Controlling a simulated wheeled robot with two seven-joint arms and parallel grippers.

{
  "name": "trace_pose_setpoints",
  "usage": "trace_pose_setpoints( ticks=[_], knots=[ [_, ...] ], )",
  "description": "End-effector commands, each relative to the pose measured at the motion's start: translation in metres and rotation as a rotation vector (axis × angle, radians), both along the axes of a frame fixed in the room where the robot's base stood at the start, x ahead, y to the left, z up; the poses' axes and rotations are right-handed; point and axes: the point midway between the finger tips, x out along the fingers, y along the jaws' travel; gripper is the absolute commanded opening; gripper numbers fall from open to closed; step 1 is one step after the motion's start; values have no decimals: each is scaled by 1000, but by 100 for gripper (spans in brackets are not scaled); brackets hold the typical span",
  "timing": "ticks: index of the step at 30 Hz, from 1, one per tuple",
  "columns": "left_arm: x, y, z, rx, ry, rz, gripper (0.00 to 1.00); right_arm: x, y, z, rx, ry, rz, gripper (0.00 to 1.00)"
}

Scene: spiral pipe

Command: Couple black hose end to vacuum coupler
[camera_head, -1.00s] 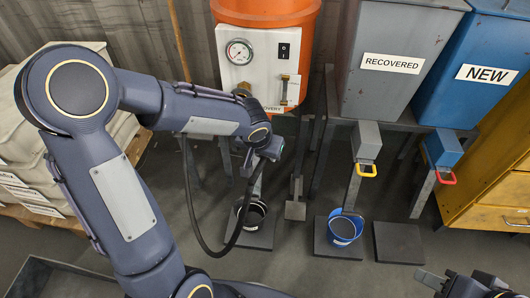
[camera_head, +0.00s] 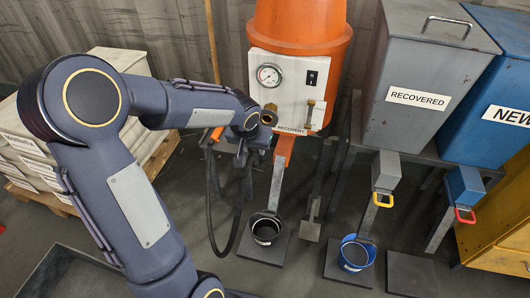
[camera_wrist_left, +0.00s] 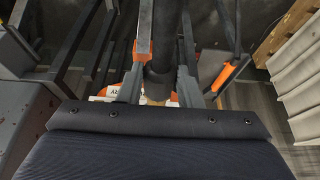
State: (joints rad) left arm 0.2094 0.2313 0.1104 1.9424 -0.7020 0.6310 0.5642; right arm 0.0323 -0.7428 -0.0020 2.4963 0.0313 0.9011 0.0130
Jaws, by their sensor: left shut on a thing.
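My left gripper (camera_head: 252,148) is just below and left of the brass coupler (camera_head: 268,115) on the white panel of the orange vacuum unit. It is shut on the black hose end, which shows as a dark cylinder (camera_wrist_left: 158,82) between the two fingers in the left wrist view. The black hose (camera_head: 211,205) hangs in a loop below the gripper. The hose end's tip is hidden by my wrist in the head view, and I cannot tell whether it touches the coupler. My right gripper is out of view.
The orange vacuum unit (camera_head: 300,28) has a gauge (camera_head: 269,75) on its panel. A black bucket (camera_head: 265,229) stands below it. A blue bucket (camera_head: 356,252) stands under the grey RECOVERED bin (camera_head: 415,75). The blue NEW bin (camera_head: 505,70) is at right; stacked sacks (camera_head: 25,135) are at left.

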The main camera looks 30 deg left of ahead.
Motion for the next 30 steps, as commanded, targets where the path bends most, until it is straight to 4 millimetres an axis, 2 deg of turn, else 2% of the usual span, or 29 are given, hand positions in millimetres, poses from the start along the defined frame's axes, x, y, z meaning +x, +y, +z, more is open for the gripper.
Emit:
trace_pose_setpoints(
  ticks=[14,30],
  knots=[
    [1,1,0,0,0,2,7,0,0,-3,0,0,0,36],
    [47,12,1,-1,0,2,7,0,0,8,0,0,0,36]
  ],
)
